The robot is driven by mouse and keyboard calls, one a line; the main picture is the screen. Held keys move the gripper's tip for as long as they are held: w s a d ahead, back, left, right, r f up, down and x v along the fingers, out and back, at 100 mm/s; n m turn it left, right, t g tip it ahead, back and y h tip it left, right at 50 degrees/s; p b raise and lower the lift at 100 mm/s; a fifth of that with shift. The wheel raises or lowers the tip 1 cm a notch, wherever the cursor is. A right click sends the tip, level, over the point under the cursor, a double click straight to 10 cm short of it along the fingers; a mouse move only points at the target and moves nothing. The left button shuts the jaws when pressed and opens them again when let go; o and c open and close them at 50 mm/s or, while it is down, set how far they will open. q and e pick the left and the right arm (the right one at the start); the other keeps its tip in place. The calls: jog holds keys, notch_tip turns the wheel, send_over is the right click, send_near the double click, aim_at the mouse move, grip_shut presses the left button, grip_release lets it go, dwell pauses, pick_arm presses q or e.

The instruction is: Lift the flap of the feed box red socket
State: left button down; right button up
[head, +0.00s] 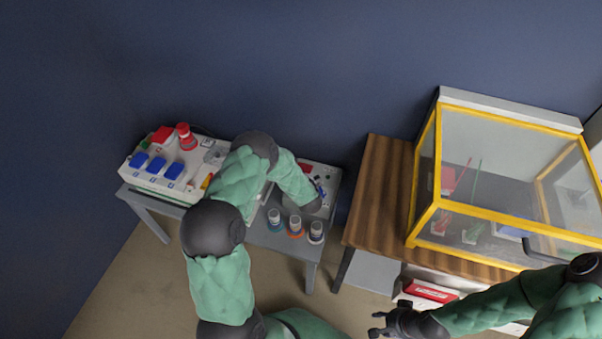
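A white socket box (150,183) with several blue flaps stands at the left of the grey table. A red flap (161,136) and an upright red plug (185,138) are at its back. A second light box (326,171) with a red part (305,168) is further right, partly behind my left arm. I cannot tell which is the feed box. My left gripper (316,190) is at this second box, mostly hidden by its wrist; its fingers and any contact are unclear. My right gripper (378,325) is open and empty at the lower right, far from both boxes.
Several plugs with coloured rings (295,226) stand along the grey table's (262,238) front edge. To the right, a wooden table (376,200) bears a yellow-framed clear case (425,226). A red and white box (430,291) is below it. A gap separates the tables.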

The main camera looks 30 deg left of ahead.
pick_arm(q)
jog(key=shift+w+a+r+p, duration=0.1)
jog(key=shift+w+r+p, duration=0.1)
jog(key=shift+r, duration=0.15)
jog(key=shift+w+r+p, duration=0.1)
jog(key=shift+r+p, duration=0.1)
jog(key=shift+r, duration=0.1)
jog(key=w+r+p, duration=0.3)
jog(key=shift+a+r, duration=0.1)
jog(key=shift+a, duration=0.3)
jog(key=shift+w+a+r+p, duration=0.15)
jog(key=shift+w+r+p, duration=0.2)
jog(key=shift+w, duration=0.4)
jog(key=c, duration=1.2)
grip_release()
jog(key=shift+s+f, duration=0.15)
jog(key=shift+f, duration=0.05)
jog(key=shift+o, duration=0.2)
jog(key=shift+f, duration=0.1)
jog(key=shift+s, duration=0.1)
jog(key=v, duration=1.2)
